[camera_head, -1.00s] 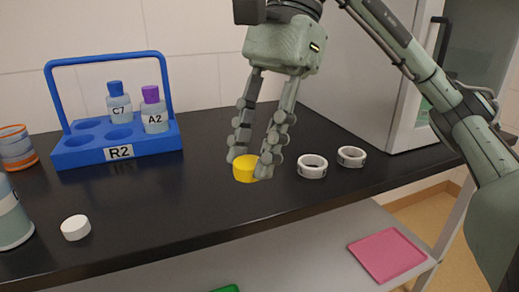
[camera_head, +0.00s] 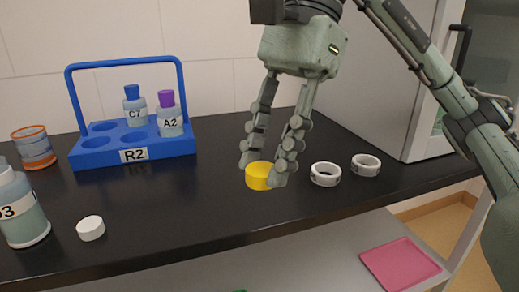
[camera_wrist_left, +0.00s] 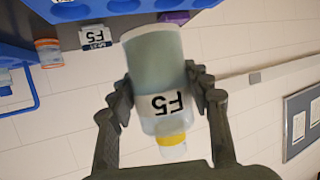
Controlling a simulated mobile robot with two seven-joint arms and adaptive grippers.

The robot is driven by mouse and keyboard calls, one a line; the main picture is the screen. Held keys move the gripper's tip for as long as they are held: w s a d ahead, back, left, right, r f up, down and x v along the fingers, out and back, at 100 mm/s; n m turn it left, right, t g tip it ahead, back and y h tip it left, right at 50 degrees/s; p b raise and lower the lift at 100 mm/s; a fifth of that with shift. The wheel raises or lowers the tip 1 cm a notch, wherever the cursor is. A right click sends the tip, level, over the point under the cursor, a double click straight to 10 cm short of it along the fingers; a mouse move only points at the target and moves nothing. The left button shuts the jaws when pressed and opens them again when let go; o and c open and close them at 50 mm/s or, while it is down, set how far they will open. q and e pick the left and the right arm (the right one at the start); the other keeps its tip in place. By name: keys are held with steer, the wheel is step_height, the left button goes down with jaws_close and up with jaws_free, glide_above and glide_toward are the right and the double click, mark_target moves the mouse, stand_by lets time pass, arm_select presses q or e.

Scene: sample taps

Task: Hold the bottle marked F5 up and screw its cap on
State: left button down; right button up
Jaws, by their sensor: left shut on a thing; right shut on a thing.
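The bottle marked F5 (camera_wrist_left: 155,75) shows in the left wrist view, with a pale blue-green body and white label. Its text is upside down in that picture. A yellow band (camera_wrist_left: 170,138) is around its narrow neck, and the clear neck end beyond it is uncapped. My left gripper (camera_wrist_left: 160,98) is shut on the bottle's sides; it is outside the head view. In the head view, a yellow cap (camera_head: 258,177) is on the black bench. My right gripper (camera_head: 262,170) points down and is shut on it, one finger on each side.
Blue rack R2 (camera_head: 90,160) holds bottles C7 (camera_head: 135,106) and A2 (camera_head: 169,115). A bottle ending in 3 (camera_head: 22,212), a white cap (camera_head: 90,228) and an orange-blue jar (camera_head: 34,148) are left.

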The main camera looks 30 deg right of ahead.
steer(key=shift+w, duration=0.1)
arm_select(q)
steer(key=shift+r, duration=0.1)
arm_select(e)
steer(key=shift+w+a+n, duration=0.1)
steer(key=shift+w+n, duration=0.15)
steer(key=shift+n, duration=0.05)
arm_select(q)
steer(key=shift+r+p, duration=0.25)
steer(key=shift+p, duration=0.05)
steer(key=shift+r, duration=0.2)
arm_select(e)
steer(key=w+f+n+g+h, duration=0.1)
steer(key=w+f+n, duration=0.1)
steer(key=w+n, duration=0.3)
steer(key=w+a+f+n+g+h, duration=0.1)
steer(key=w+f+n, duration=0.2)
steer(key=w, duration=0.4)
steer(key=w+a+f+n+g+h, duration=0.1)
steer(key=w+f+n+h, duration=0.1)
steer(key=w+n, duration=0.4)
steer(key=shift+w+f+n+g, duration=0.15)
steer(key=shift+f+n+g, duration=0.2)
steer(key=shift+f, duration=0.35)
steer(key=shift+w+d+f+n+h, duration=0.3)
steer(key=shift+w+n, duration=0.15)
arm_select(q)
steer(key=shift+d, duration=0.1)
